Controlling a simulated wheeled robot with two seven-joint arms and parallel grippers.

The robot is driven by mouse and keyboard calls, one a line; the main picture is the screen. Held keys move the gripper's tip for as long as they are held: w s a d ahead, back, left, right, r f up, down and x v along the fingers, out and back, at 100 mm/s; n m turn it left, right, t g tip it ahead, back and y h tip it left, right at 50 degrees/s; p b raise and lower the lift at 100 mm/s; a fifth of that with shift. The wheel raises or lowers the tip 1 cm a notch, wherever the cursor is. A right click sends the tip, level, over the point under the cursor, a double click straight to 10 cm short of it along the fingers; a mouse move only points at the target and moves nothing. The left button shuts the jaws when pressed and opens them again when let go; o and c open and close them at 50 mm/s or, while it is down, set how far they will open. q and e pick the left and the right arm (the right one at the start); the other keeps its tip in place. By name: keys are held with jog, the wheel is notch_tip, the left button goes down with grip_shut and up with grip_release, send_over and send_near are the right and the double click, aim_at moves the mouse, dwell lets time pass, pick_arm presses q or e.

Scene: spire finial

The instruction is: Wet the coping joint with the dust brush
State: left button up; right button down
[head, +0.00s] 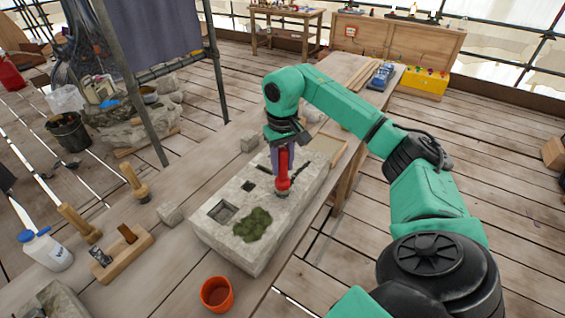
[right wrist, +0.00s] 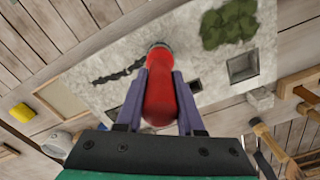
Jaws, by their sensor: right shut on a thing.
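My right gripper (head: 283,168) is shut on the red handle of the dust brush (head: 283,182), pointing down over the pale stone coping block (head: 245,255). A dark jagged line, apparently the coping joint (right wrist: 118,75), runs along the stone to the left of the brush end in that view. My left gripper is not in view.
The block has green moss (head: 253,224) and a square socket (head: 222,212). An orange-red pot (head: 216,294) stands in front of it. A mallet (head: 135,183), a wooden plane-like tool (head: 122,252) and a white bottle (head: 47,250) stand to the left. A metal pole (head: 140,85) rises behind.

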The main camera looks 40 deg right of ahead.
jog(key=shift+f, duration=0.2)
dwell(0.4)
jog(key=shift+d+r, duration=0.1)
jog(key=shift+d, duration=0.15)
jog(key=d, duration=0.1)
jog(key=w+d+p, duration=0.1)
jog(key=d, duration=0.1)
jog(key=d+p, duration=0.1)
jog(key=d, duration=0.1)
jog(key=shift+w+d, duration=0.15)
jog(key=shift+w, duration=0.2)
jog(key=shift+r, duration=0.1)
notch_tip(320, 180, up, 7)
jog(key=p, duration=0.7)
